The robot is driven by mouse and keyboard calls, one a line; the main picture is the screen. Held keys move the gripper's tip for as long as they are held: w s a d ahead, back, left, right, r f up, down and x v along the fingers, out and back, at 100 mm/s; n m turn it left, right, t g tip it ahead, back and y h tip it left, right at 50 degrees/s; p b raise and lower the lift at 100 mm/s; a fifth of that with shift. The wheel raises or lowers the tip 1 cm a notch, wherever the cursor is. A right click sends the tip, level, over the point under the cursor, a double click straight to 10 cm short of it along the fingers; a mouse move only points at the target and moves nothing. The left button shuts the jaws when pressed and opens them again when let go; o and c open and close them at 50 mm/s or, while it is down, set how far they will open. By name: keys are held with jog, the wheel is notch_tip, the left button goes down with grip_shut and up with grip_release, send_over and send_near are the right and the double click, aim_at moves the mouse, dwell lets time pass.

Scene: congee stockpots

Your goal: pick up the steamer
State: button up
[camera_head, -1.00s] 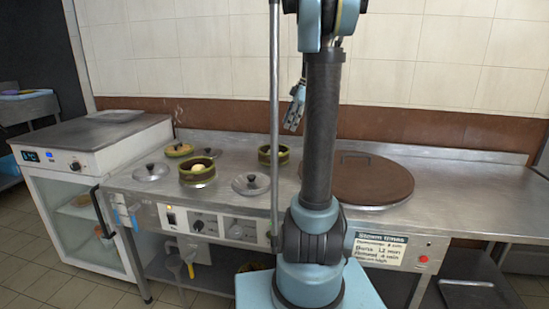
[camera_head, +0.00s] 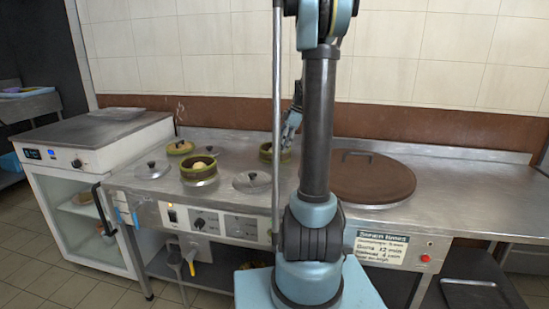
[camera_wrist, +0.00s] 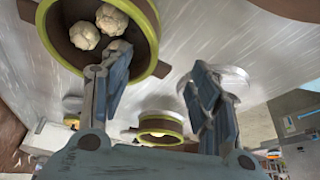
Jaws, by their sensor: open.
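Green-rimmed, dark-sided round steamers stand on the steel counter. The back steamer (camera_head: 266,155) is closest to my gripper (camera_head: 290,130), which hangs just above and to its right, beside my arm. In the wrist view, a steamer (camera_wrist: 152,22) with two pale buns (camera_wrist: 97,26) fills the upper left. My gripper is open and empty there too (camera_wrist: 158,75). Its left finger overlaps that steamer's rim and interior; its right finger is over bare steel. I cannot tell whether the left finger is above or inside the wall. A front steamer (camera_head: 199,180) holds a bun (camera_head: 199,166).
Metal lids (camera_head: 152,169) (camera_head: 252,182) lie around the front steamer. A low green-rimmed basket (camera_head: 181,148) is at the back left. A large brown round lid (camera_head: 358,180) covers the counter right of my arm. The right end of the counter (camera_head: 470,200) is clear.

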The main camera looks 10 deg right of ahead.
jog(key=shift+x, duration=2.75)
jog(key=shift+a, duration=0.15)
jog(key=shift+c, duration=0.2)
jog(key=c, duration=1.2)
